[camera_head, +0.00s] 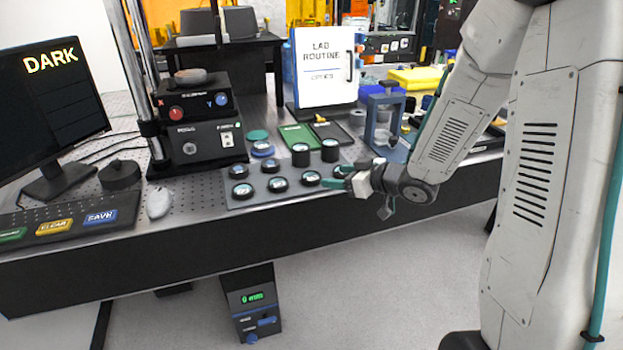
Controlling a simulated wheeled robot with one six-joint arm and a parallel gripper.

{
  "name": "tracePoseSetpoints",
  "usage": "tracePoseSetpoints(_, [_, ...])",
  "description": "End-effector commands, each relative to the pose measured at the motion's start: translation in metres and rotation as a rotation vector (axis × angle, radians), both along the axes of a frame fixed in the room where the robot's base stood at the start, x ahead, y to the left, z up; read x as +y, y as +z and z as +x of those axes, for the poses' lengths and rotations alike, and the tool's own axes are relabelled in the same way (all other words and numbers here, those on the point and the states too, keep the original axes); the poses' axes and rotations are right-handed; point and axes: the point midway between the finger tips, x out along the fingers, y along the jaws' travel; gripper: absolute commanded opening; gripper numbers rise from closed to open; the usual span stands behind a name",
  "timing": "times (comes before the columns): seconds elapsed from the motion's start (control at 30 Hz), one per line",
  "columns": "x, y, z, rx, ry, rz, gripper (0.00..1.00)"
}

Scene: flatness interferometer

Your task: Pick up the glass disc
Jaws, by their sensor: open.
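Several small round discs in black rims sit on a grey tray (250,199) near the front edge of the bench. One disc (242,190) is at the tray's front left, another (278,184) in the middle, and another (310,178) at the front right. I cannot tell which one is the glass disc. My gripper (337,178) is at the tray's right end, with its teal fingertips just right of the front-right disc. It is open, and I see nothing held in it. Whether it touches the tray is unclear.
Two taller black cylinders (301,155) stand at the tray's back right. A blue-grey stand (385,120) is behind my gripper. A black control box (197,135) and a mouse (159,203) are to the left. A LAB ROUTINE board (325,68) stands behind.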

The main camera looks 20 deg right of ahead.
Motion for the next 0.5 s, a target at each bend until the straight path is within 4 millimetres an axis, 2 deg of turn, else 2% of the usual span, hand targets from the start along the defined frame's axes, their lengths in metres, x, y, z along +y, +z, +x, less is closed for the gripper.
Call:
tracePoseSetpoints(0.37, [0.021, -0.013, 0.023, -0.007, 0.024, 0.029, 0.61])
tracePoseSetpoints(0.5, [0.030, -0.020, 0.037, -0.007, 0.026, 0.029, 0.61])
